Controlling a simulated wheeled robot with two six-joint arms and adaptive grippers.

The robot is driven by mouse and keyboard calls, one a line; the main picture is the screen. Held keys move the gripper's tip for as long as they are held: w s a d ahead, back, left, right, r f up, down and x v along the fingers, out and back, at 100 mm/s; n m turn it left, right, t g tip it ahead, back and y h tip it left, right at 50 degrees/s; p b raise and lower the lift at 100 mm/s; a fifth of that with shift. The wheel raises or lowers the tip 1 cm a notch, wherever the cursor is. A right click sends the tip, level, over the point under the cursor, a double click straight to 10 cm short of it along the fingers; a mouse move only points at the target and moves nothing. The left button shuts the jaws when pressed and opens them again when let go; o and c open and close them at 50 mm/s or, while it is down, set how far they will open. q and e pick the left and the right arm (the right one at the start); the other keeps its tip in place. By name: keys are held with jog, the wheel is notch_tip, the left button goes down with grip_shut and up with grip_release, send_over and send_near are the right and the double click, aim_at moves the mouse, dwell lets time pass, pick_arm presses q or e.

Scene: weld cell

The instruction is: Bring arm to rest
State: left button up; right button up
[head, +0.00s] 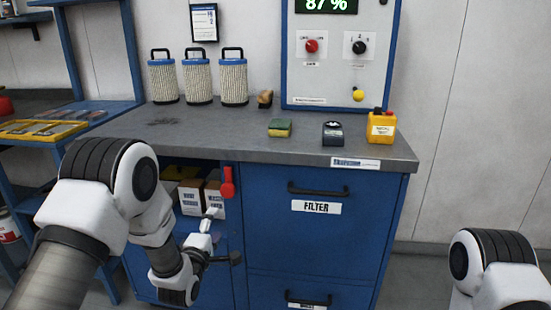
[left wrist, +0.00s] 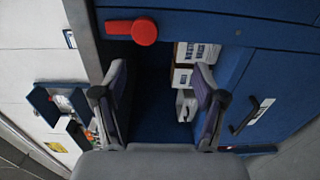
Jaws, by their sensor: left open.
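My left arm comes in from the left in the head view, bent down in front of the blue cabinet (head: 315,235). My left gripper (head: 223,237) is at the front of the cabinet's open compartment, below the red handle (head: 227,183). In the left wrist view its two fingers (left wrist: 162,85) stand wide apart with nothing between them. White boxes (left wrist: 185,77) in the compartment show beyond the fingers, and the red handle also shows there (left wrist: 143,31). Part of my right arm shows at the lower right of the head view; its gripper is out of the picture.
A control panel (head: 338,75) stands behind. Blue shelving (head: 105,60) is at the left. Floor to the right is clear.

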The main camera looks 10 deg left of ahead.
pick_arm(q)
jog(key=s+a+f+m+g, duration=0.1)
jog(key=s+f+g, duration=0.3)
jog(key=s+f, duration=0.55)
jog(key=s+f+m+g, duration=0.1)
jog(key=s+f+g, duration=0.45)
jog(key=f, duration=0.75)
jog(key=s+f+m+g, duration=0.1)
jog(key=s+f+m, duration=0.2)
jog(key=s, duration=0.4)
jog(key=s+f+m+g, duration=0.2)
jog(key=s+f, duration=0.1)
jog(key=s, duration=0.5)
jog(key=s+m+g, duration=0.5)
jog(key=s+m, duration=0.4)
jog(key=s, duration=0.4)
notch_tip(320, 180, up, 17)
jog(key=m+p, duration=0.1)
jog(key=p, duration=1.6)
jog(key=shift+w+y, duration=0.2)
jog(key=shift+y, duration=0.1)
jog(key=shift+r, duration=0.1)
jog(key=shift+p, duration=0.3)
